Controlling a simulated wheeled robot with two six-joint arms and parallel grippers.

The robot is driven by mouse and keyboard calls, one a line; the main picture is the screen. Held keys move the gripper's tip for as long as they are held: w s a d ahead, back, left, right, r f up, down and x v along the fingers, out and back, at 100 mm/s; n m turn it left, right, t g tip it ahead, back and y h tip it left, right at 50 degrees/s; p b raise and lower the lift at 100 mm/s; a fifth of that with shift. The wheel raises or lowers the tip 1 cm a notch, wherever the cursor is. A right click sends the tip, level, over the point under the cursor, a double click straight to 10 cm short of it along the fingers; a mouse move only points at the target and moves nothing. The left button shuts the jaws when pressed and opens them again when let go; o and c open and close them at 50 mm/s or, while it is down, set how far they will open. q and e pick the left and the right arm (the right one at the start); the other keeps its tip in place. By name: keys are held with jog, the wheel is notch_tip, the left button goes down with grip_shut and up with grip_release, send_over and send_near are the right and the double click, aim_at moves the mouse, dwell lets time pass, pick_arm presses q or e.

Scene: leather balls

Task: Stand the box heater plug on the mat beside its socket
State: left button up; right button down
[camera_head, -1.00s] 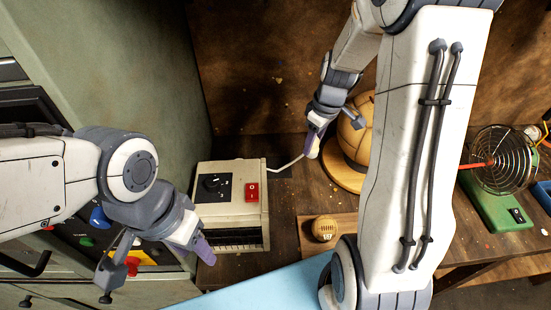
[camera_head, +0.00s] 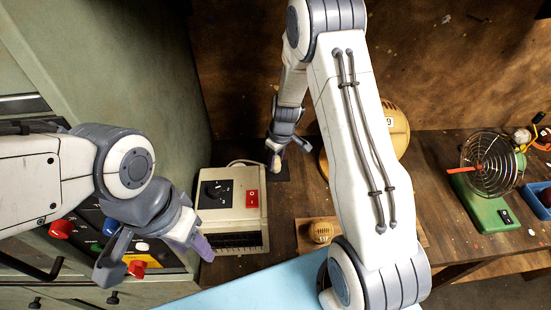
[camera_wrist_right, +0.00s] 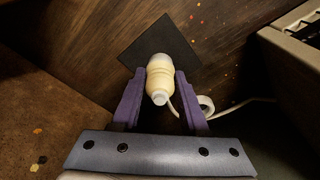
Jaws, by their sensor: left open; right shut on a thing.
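The cream plug (camera_wrist_right: 160,80) of the box heater is held between the purple fingers of my right gripper (camera_wrist_right: 158,100). The dark square mat (camera_wrist_right: 148,42) lies behind it in the wrist view, and the plug overlaps its near part. I cannot tell whether the plug touches the mat. A white cord (camera_wrist_right: 240,103) runs from the plug's side towards the heater. My left gripper (camera_head: 204,248) is open and empty at the heater's front left. I cannot make out a socket.
A large leather ball (camera_head: 394,128) stands right of the mat, partly behind my right arm. A wire-cage fan (camera_head: 492,165) is far right. A wooden wall rises behind the mat.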

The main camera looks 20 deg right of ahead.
aim_at(278, 159)
jog(key=shift+f, duration=0.15)
jog(key=shift+c, duration=2.1)
grip_release()
jog(key=shift+s+d+r+b, duration=0.1)
jog(key=shift+s+r+b, duration=0.1)
jog(key=shift+r, duration=1.1)
jog(key=shift+s+d+r+b, duration=0.15)
jog(key=shift+r+b, duration=0.1)
jog(key=shift+r, duration=1.05)
jog(key=shift+s+r+b, duration=0.15)
jog(key=shift+r+b, duration=0.05)
jog(key=shift+r, duration=1.1)
